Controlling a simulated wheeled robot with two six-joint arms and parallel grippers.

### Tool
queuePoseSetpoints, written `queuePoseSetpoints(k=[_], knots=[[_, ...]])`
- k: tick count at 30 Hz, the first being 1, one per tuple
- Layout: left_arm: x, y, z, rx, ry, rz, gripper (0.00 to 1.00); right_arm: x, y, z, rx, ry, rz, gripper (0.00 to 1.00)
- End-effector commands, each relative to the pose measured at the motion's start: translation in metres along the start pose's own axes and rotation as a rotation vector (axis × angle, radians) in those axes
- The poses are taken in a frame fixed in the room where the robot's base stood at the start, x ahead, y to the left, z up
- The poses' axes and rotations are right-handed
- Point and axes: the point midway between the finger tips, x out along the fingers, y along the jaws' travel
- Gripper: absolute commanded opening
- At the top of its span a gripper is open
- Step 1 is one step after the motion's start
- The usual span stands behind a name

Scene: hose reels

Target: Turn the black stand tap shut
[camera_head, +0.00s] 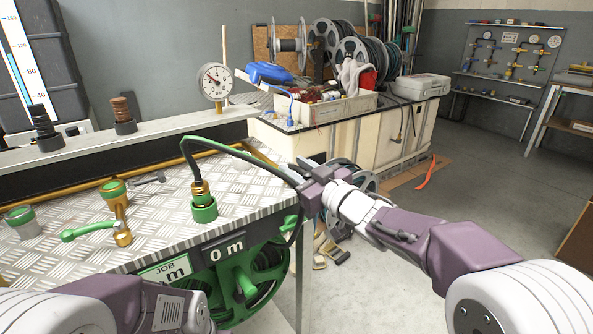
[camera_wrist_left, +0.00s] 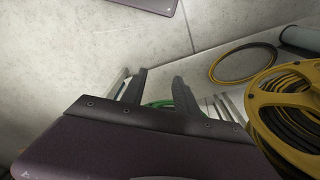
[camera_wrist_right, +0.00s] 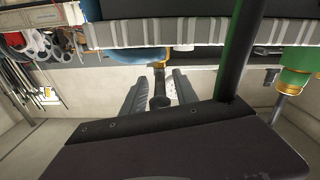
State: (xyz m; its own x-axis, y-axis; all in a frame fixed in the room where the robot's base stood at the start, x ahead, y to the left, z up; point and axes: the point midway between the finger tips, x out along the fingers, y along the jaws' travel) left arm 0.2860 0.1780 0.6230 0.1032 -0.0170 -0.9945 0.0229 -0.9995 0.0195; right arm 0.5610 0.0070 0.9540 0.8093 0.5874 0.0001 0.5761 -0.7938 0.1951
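On the ribbed metal bench top in the head view, a small dark lever (camera_head: 148,180) sticks out beside a green-collared fitting (camera_head: 113,191). I cannot tell for certain that it is the black stand tap. A brass tap with a green lever (camera_head: 90,231) is in front of it. My right gripper (camera_head: 304,168) is beyond the bench's right edge, close to a black hose. In the right wrist view its fingers (camera_wrist_right: 160,86) are apart, with a dark upright piece topped with brass (camera_wrist_right: 159,75) in line between them. I cannot see contact. My left gripper (camera_wrist_left: 160,78) is open and empty.
The black hose (camera_head: 240,152) arcs from a green connector (camera_head: 204,209) past my right gripper. A green reel (camera_head: 262,278) is below the bench. A gauge (camera_head: 215,80) and cluttered cabinet (camera_head: 360,137) stand behind. Floor at the right (camera_head: 480,195) is clear.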

Motion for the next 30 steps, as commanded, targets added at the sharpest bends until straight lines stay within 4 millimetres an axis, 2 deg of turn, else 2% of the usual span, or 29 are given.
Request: queuePoseSetpoints(k=[2,5,6,7,30], knots=[[-0.0002,0.0,0.0,0.0,0.0,0.0,0.36,-0.0002,0.0001,-0.0001,0.0,0.0,0.0,0.35],[-0.0002,0.0,0.0,0.0,0.0,0.0,0.36,-0.0004,0.0001,-0.0001,0.0,0.0,0.0,0.13],[-0.0002,0.0,0.0,0.0,0.0,0.0,0.36,-0.0004,0.0001,-0.0001,0.0,0.0,0.0,0.02],[-0.0002,0.0,0.0,0.0,0.0,0.0,0.36,-0.0005,0.0002,0.0,0.0,0.0,0.0,0.0],[-0.0002,0.0,0.0,0.0,0.0,0.0,0.36,-0.0007,0.0007,0.0002,-0.001,-0.001,0.001,0.0]])
